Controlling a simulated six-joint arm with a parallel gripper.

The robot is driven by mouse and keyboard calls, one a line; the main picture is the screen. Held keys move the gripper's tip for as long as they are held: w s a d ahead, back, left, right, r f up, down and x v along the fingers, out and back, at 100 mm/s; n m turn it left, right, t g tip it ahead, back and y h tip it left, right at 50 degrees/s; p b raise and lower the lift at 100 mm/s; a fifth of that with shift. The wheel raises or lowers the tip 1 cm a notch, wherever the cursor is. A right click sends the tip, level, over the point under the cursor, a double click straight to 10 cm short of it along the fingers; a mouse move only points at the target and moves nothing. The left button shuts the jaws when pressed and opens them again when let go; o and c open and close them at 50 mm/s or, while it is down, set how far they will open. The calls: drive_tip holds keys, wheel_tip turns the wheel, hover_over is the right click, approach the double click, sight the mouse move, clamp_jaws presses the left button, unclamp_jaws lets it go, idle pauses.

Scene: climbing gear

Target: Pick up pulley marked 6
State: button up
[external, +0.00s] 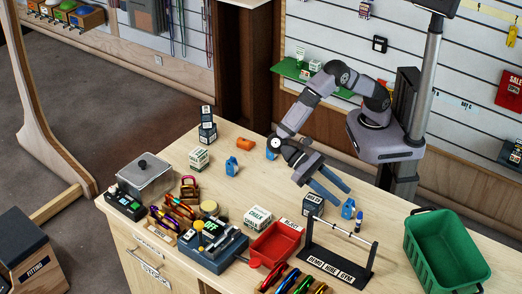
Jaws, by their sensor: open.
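Small blue objects that look like pulleys are on the wooden counter: one (231,166) left of the middle, one (348,209) near my gripper, and a partly hidden one (271,153) behind my arm. An orange piece (245,144) lies at the back. No number is readable, so I cannot tell which is marked 6. My gripper (341,195) is open, with its blue-grey fingers pointing down and right. Nothing shows between them. The fingertips appear close to the right blue pulley in the picture; the height gap cannot be told.
A dark box (312,205) stands below the fingers. A rack with a bar (342,262), a red tray (276,246) and a green basket (447,250) are toward the front and right. Chalk boxes (257,218) and a scale (207,245) stand left. Bare counter lies at centre.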

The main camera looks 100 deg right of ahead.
sight(348, 200)
drive_tip(key=x, duration=0.1)
drive_tip(key=p+x, duration=0.1)
drive_tip(key=x, duration=0.1)
drive_tip(key=shift+s+a+r, duration=0.15)
drive_tip(key=shift+s+a, duration=0.05)
drive_tip(key=shift+s, duration=0.05)
drive_tip(key=shift+s+a+f+p, duration=0.3)
drive_tip(key=shift+a+f+p, duration=0.05)
drive_tip(key=shift+c, duration=0.3)
clamp_jaws()
drive_tip(key=shift+r, duration=0.1)
wheel_tip(348, 200, up, 10)
drive_tip(key=shift+f+b, duration=0.1)
drive_tip(key=shift+b, duration=1.05)
